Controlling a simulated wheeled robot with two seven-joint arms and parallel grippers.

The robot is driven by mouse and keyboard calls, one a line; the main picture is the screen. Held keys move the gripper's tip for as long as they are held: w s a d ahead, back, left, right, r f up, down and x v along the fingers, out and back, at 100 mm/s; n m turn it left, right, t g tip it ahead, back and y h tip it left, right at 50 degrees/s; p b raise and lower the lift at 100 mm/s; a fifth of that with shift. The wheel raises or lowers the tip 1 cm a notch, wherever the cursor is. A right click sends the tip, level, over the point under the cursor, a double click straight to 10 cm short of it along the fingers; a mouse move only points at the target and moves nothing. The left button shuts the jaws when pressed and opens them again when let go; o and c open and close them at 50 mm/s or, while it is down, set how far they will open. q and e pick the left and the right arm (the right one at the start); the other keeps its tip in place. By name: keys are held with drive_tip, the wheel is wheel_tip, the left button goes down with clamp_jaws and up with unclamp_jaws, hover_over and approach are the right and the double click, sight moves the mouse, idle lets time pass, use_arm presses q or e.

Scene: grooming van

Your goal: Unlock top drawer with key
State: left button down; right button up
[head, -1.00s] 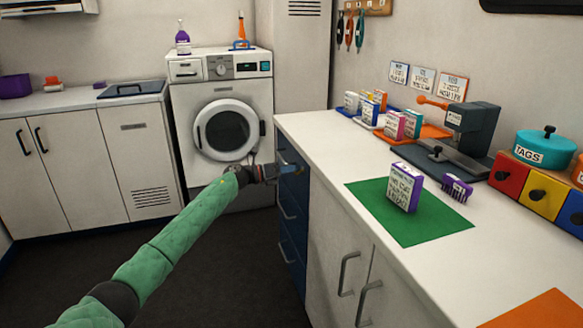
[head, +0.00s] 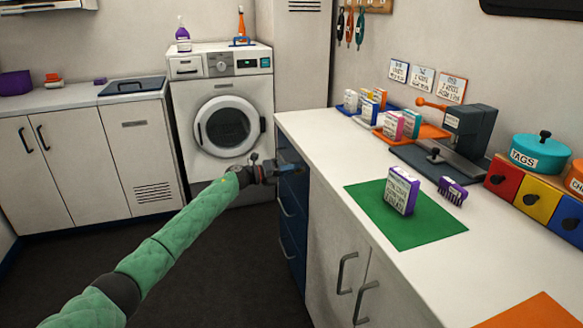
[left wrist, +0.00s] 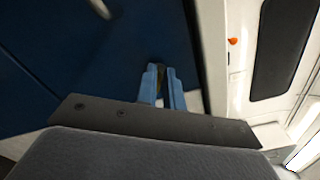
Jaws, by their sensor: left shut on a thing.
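The dark blue drawer unit (head: 291,225) is set in the left end of the white counter, with its drawers stacked and pale bar handles. Its top drawer (head: 296,188) is at the tip of my left gripper (head: 287,169) and looks closed. In the left wrist view the two blue fingers (left wrist: 166,88) are close together, pointing at the blue drawer front (left wrist: 70,55). They are shut on a small dark thing (left wrist: 161,73), likely the key, mostly hidden between them. The lock is not clear, and I cannot tell whether the key is in it. My right gripper is not in view.
A washing machine (head: 225,120) stands behind my left gripper. The dark floor (head: 225,260) is clear.

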use_arm(q)
drive_tip(key=n+p, duration=0.3)
drive_tip(key=shift+w+a+r+n, duration=0.15)
drive_tip(key=shift+w+a+n, duration=0.05)
drive_tip(key=shift+n, duration=0.1)
drive_tip(key=shift+f+n+p, duration=0.15)
drive_tip(key=shift+n+p, duration=0.4)
drive_tip(key=shift+n, duration=0.2)
drive_tip(key=shift+f+n+p, duration=0.15)
drive_tip(key=shift+n+p, duration=0.4)
drive_tip(key=shift+n, duration=0.2)
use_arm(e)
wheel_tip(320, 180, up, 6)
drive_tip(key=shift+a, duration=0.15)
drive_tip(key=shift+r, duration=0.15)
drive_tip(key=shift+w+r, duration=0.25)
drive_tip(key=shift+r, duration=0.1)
use_arm(q)
drive_tip(key=c, duration=1.6)
unclamp_jaws()
drive_tip(key=shift+f, duration=0.1)
drive_tip(key=shift+o, duration=0.4)
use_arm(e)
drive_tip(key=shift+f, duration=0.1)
